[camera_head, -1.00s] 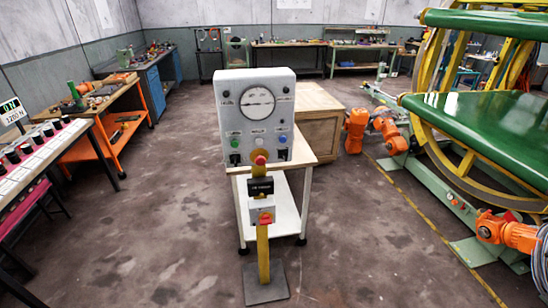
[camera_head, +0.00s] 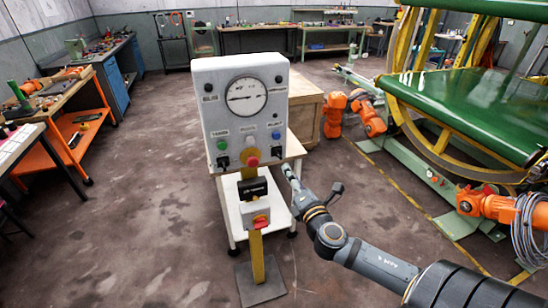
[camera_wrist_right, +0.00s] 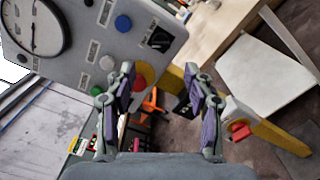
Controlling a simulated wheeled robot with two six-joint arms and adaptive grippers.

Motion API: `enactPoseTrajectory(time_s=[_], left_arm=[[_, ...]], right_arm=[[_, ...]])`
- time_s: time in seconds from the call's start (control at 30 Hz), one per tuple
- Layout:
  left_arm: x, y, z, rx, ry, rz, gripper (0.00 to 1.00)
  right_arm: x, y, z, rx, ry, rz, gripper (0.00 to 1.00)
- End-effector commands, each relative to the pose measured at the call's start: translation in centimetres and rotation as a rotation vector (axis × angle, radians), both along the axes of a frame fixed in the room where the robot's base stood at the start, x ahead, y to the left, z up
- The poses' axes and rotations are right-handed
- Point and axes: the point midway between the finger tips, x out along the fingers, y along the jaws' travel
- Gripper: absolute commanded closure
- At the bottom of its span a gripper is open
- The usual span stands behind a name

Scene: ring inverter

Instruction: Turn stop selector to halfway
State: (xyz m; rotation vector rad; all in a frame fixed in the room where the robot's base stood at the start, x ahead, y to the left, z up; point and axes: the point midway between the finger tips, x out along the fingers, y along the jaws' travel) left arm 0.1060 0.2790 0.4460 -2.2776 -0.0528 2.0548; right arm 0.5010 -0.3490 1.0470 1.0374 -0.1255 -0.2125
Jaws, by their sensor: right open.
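The grey control panel (camera_head: 205,110) stands on a yellow post in the head view. Two small black selectors sit low on its face, a left one (camera_head: 223,162) and a right one (camera_head: 277,153). Their labels are too small to read, so I cannot tell which is the stop selector, or its setting. In the right wrist view one black selector (camera_wrist_right: 160,38) shows at the panel's corner. My right gripper (camera_head: 289,173) is just right of the panel's lower edge. Its two fingers (camera_wrist_right: 160,85) are apart with nothing held. My left gripper is not in view.
A red mushroom button (camera_head: 252,153) on yellow sits at the panel's bottom, also behind the fingers in the wrist view. Below are a black box (camera_head: 252,188) and a box with a red switch (camera_head: 261,221). A white cart (camera_head: 232,215) stands close behind.

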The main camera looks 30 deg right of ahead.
Motion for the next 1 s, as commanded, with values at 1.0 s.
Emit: enactPoseTrajectory(time_s=[1.0], left_arm=[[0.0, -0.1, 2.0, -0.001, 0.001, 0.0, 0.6]], right_arm=[[9.8, -2.3, -0.1, 0.005, 0.001, 0.001, 0.65]])
